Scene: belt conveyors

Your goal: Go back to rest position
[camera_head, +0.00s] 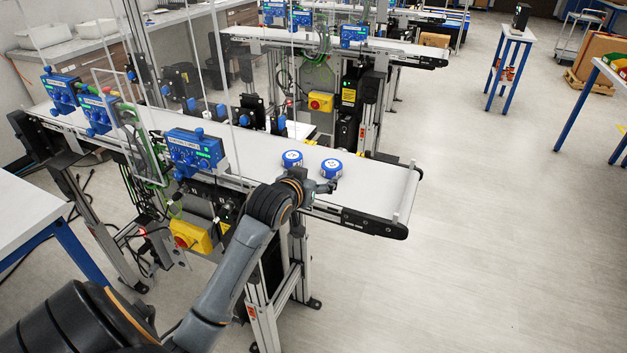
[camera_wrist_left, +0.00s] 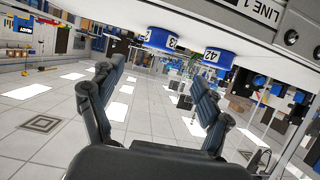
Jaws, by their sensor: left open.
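My left arm reaches in from the lower left in the head view. My left gripper (camera_head: 326,187) is at the near edge of the white conveyor belt (camera_head: 376,190), close to two blue-and-white round pucks. One puck (camera_head: 331,168) is just beyond the gripper, and the other puck (camera_head: 292,158) stands to its left. In the left wrist view the gripper (camera_wrist_left: 158,85) is open with nothing between its fingers. There the pucks show upside down at the top, numbered 43 (camera_wrist_left: 162,40) and 42 (camera_wrist_left: 211,54). My right gripper is not in view.
Blue control boxes (camera_head: 195,152) line the belt's near side. A yellow emergency-stop box (camera_head: 190,236) hangs below. A second conveyor (camera_head: 400,45) runs behind. A white table (camera_head: 22,210) is at the left. The floor (camera_head: 490,230) to the right is clear.

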